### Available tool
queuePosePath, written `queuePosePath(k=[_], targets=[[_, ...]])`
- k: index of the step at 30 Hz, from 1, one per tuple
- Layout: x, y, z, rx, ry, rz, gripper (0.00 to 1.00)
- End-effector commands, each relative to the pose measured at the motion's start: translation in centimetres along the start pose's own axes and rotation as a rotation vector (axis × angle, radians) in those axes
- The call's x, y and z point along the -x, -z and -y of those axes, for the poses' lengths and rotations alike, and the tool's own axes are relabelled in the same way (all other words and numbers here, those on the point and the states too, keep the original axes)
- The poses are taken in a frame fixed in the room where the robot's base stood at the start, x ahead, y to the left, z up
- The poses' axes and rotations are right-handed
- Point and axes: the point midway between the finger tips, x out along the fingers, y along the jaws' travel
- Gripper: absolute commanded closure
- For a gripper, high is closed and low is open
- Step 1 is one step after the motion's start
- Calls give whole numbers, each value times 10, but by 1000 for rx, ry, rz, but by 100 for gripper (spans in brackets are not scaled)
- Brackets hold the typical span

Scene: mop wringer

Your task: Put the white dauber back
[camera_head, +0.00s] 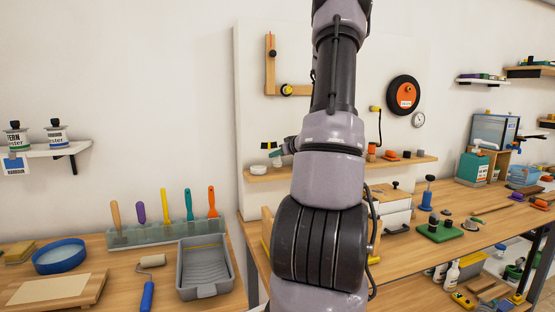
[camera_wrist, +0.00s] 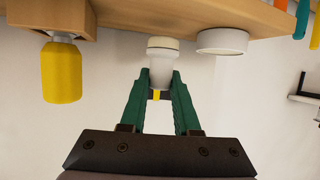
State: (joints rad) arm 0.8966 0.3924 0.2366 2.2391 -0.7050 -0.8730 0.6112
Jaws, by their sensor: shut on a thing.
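The white dauber (camera_wrist: 160,68) shows in the wrist view as a small white body with a cream round end. My gripper (camera_wrist: 159,83) is shut on it, with a green finger on each side. A small yellow part shows between the fingertips. The dauber's cream end is at the edge of a wooden shelf (camera_wrist: 220,17); I cannot tell whether they touch.
In the wrist view, a white round cup (camera_wrist: 222,41) is close right of the dauber, and a yellow bottle-like thing (camera_wrist: 62,72) is to the left. In the head view, white round lids (camera_head: 258,169) sit at the shelf's left end. A workbench (camera_head: 420,262) stands below.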

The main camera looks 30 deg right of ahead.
Motion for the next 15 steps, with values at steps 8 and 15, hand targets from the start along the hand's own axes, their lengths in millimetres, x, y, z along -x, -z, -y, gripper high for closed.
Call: queuePosePath(k=[8,15], targets=[[-5,-12,0,0,-1,-1,100],[-6,-16,0,0,0,0,100]])
